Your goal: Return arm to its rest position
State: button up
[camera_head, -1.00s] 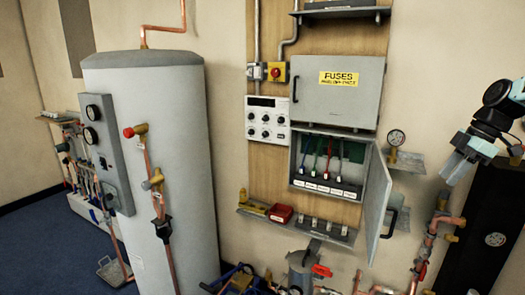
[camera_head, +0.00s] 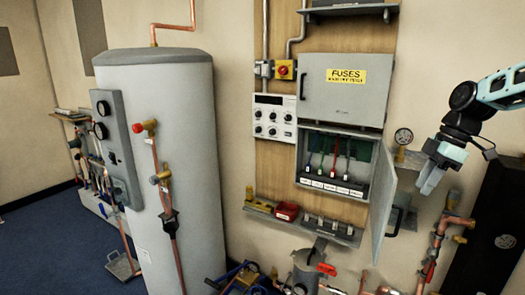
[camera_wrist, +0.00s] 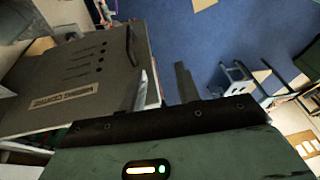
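My gripper (camera_head: 428,185) hangs in the air at the right of the head view, fingers pointing down and slightly left. It is in front of the wall, to the right of the open fuse box door (camera_head: 383,205). The wrist view shows its two grey fingers (camera_wrist: 163,78) apart with nothing between them, so it is open and empty. My teal and white arm reaches in from the right edge of the head view.
The fuse box (camera_head: 333,165) stands open on a wooden board, its door swung out towards my gripper. A large grey tank (camera_head: 170,120) stands left. Blue floor (camera_wrist: 205,30) shows in the wrist view.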

jog(key=s+a+f+m+h+b, duration=0.1)
jog(key=s+a+f, duration=0.1)
jog(key=s+a, duration=0.35)
jog(key=s+a+f+g+b, duration=0.1)
jog(key=s+a+f, duration=0.1)
jog(key=a, duration=0.7)
jog(key=s+a+f+m+h+b, duration=0.1)
jog(key=s+a+f, duration=0.15)
jog(key=a, duration=0.55)
jog(key=s+a+f+m+b, duration=0.1)
jog(key=s+a+f, duration=0.1)
jog(key=s, duration=0.8)
jog(key=s+a+f+m+h+b, duration=0.1)
jog(key=s+a, duration=0.4)
jog(key=s, duration=0.6)
notch_tip(320, 180, down, 3)
jog(key=shift+r+m+t+b, duration=0.15)
jog(key=shift+m+t+b, duration=0.15)
jog(key=shift+m+b, duration=0.45)
